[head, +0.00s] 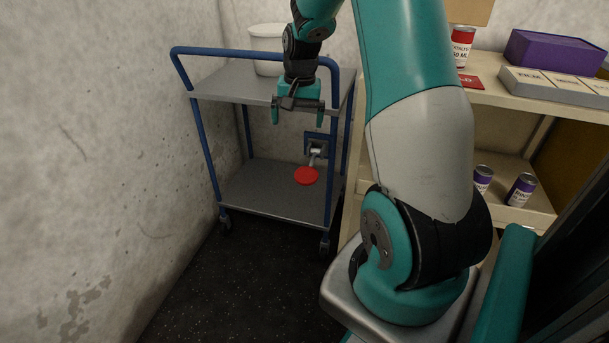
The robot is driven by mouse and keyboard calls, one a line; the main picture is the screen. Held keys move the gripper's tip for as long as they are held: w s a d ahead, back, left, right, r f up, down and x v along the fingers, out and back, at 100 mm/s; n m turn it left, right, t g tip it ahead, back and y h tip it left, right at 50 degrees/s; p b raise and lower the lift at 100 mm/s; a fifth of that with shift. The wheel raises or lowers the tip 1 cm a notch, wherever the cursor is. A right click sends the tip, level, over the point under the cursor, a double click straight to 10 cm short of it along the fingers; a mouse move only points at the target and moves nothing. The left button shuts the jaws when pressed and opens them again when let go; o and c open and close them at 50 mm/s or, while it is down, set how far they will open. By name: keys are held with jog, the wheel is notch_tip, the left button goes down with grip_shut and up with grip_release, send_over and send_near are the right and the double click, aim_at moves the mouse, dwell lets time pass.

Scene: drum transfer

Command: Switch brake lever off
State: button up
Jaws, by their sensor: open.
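The brake lever (313,161) is a short grey arm with a red round pad (306,176) at its lower end. It comes out of a blue bracket (322,139) near the right leg of the blue-framed cart (230,82). The lever slants down toward the front, with the pad above the cart's lower shelf. My gripper (298,119) points down with its two teal fingers apart and nothing between them. In the picture it is above the lever and apart from it, in front of the cart's upper shelf edge. Its exact depth is hard to judge.
A white bucket (264,47) stands on the cart's upper shelf. The lower shelf (262,195) looks bare. A concrete wall (90,150) closes the left side. A beige shelf unit (485,96) with cans and boxes stands right. Dark floor (235,290) lies free before the cart.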

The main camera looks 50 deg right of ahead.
jog(key=d+f+m, duration=0.2)
jog(key=d+m, duration=0.1)
jog(key=m, duration=0.2)
jog(key=b, duration=0.3)
send_near(305, 175)
jog(key=f, duration=0.9)
jog(key=shift+w, duration=0.25)
jog(key=c, duration=1.3)
jog(key=shift+r, duration=0.1)
